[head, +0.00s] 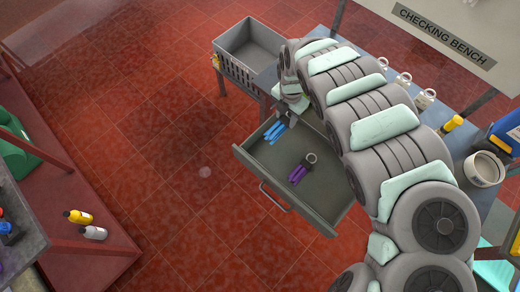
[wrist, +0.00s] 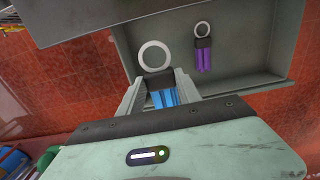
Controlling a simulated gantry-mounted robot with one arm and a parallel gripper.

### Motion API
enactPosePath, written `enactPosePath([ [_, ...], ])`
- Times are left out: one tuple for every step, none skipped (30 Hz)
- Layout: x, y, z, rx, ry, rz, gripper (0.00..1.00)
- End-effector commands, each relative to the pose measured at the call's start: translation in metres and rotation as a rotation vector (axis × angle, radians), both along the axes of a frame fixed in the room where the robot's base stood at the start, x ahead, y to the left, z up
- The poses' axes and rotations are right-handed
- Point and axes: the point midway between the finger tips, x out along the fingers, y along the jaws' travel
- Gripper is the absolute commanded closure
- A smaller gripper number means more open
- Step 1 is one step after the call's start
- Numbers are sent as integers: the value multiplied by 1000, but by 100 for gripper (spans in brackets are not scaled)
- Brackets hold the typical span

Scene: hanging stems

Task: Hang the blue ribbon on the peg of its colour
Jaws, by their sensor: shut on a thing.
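The blue ribbon (head: 275,130) has blue strips, a dark clip and a pale ring. In the wrist view the blue ribbon (wrist: 164,97) sits between the fingers of my gripper (wrist: 162,92), which is shut on it. Its ring points away from the gripper. In the head view my gripper (head: 289,104) is at the left end of the open drawer, with the blue strips at the drawer's left corner; I cannot tell whether they touch it. The pegs are not clearly in view.
A purple ribbon (head: 298,174) lies in the open grey drawer (head: 328,178). A grey basket (head: 248,62) stands behind the drawer at the left. The bench top (head: 392,92) holds several ringed items, a yellow-capped item (head: 450,125) and a round pot (head: 483,170). My arm covers part of the bench.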

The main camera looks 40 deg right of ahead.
Motion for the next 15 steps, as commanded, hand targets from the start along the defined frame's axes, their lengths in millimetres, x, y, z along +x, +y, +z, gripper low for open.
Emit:
enactPosePath([
  [0, 0, 0, 0, 0, 0, 97],
  [0, 0, 0, 0, 0, 0, 97],
  [0, 0, -1, 0, 0, 0, 97],
  [0, 1, -2, 1, 0, 0, 97],
  [1, 1, -5, 2, 0, 0, 97],
  [1, 2, -10, 3, 0, -1, 97],
  [1, 2, -15, 5, 0, -2, 97],
  [1, 2, -21, 4, 1, -1, 97],
  [1, 3, -31, 5, 1, 0, 97],
  [1, 3, -39, 6, 0, -1, 97],
  [1, 4, -47, 7, -1, -1, 97],
  [1, 4, -59, 7, -1, -1, 97],
  [1, 4, -66, 6, 0, -3, 97],
  [1, 4, -72, 6, -2, -2, 97],
  [1, 4, -82, 6, -1, -1, 97],
])
